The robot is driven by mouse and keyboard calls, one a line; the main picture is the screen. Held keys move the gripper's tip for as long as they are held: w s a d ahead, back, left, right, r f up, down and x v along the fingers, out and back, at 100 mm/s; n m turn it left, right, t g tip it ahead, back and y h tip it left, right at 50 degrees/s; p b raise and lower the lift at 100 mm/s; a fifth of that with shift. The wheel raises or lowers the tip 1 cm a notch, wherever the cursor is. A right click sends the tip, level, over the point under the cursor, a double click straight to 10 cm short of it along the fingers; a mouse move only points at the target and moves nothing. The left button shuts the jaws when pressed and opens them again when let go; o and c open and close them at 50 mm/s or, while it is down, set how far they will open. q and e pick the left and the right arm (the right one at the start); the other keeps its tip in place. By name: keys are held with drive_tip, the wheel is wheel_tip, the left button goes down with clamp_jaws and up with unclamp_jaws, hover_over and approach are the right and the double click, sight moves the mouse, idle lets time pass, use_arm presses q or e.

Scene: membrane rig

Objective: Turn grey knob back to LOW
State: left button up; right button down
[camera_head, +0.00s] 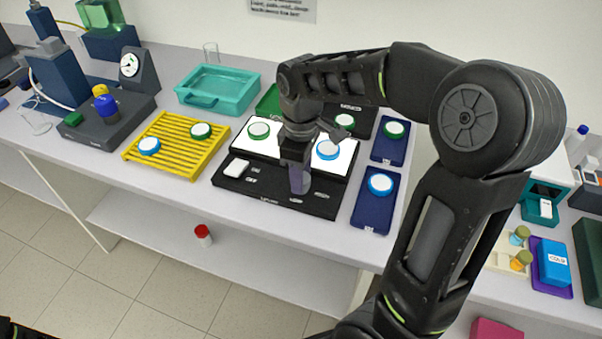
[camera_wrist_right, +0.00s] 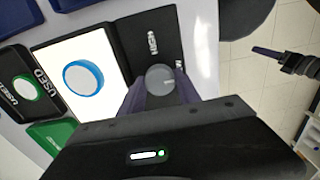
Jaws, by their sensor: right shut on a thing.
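The grey knob (camera_wrist_right: 160,78) sits on the black front panel (camera_wrist_right: 141,40) of the lit box. My right gripper (camera_wrist_right: 162,88) has its two purple-grey fingers closed around the knob's sides. A faint light mark shows on the knob's top; I cannot tell its setting. Printing beside the knob looks like HIGH; another label is partly hidden by a finger. In the head view my right gripper (camera_head: 300,181) reaches down onto the black panel (camera_head: 262,188) and hides the knob. A gripper that looks like my left one (camera_wrist_right: 275,56) shows over the floor; its jaws are unclear.
A green-rimmed disc (camera_head: 259,130) and a blue-rimmed disc (camera_head: 328,150) lie on the lit white surface. A yellow rack (camera_head: 172,154) with two discs stands left; blue trays (camera_head: 372,212) stand right. A teal tub (camera_head: 217,88) is behind. Bare bench shows along the front.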

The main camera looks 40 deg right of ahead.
idle(0.4)
drive_tip(key=c, duration=0.9)
unclamp_jaws()
drive_tip(key=shift+o, duration=0.2)
wheel_tip(320, 180, up, 8)
drive_tip(key=shift+f+b, duration=0.1)
drive_tip(key=shift+b, duration=0.2)
